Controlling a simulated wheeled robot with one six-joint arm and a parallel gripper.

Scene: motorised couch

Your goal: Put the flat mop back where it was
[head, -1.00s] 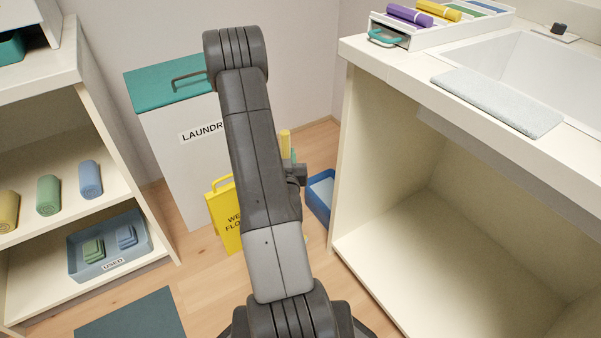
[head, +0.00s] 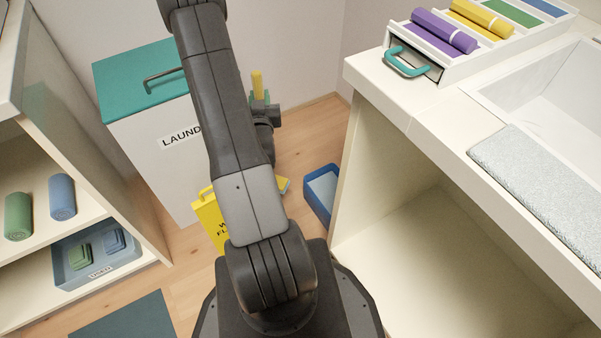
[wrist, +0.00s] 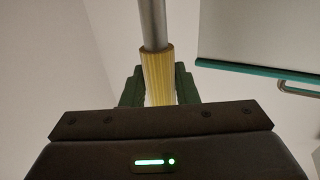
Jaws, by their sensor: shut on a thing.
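The flat mop shows in part: its yellow grip (head: 257,84) stands upright behind my arm in the head view. A small yellow and blue-grey piece low beside my arm (head: 283,185) may be its head. In the wrist view the yellow ribbed grip (wrist: 157,66) runs into a grey pole. My gripper (wrist: 158,88) is shut around that grip, with a dark green finger on each side; it also shows in the head view (head: 260,100). A blue tray (head: 309,200) with a pale inside lies on the floor by the counter's left side. Most of the pole is hidden.
A white laundry bin (head: 150,135) with a teal lid stands at the back left. A yellow wet-floor sign (head: 208,215) stands partly behind my arm. The sink counter (head: 400,95) is on the right, shelves (head: 130,190) on the left. Floor shows between bin and tray.

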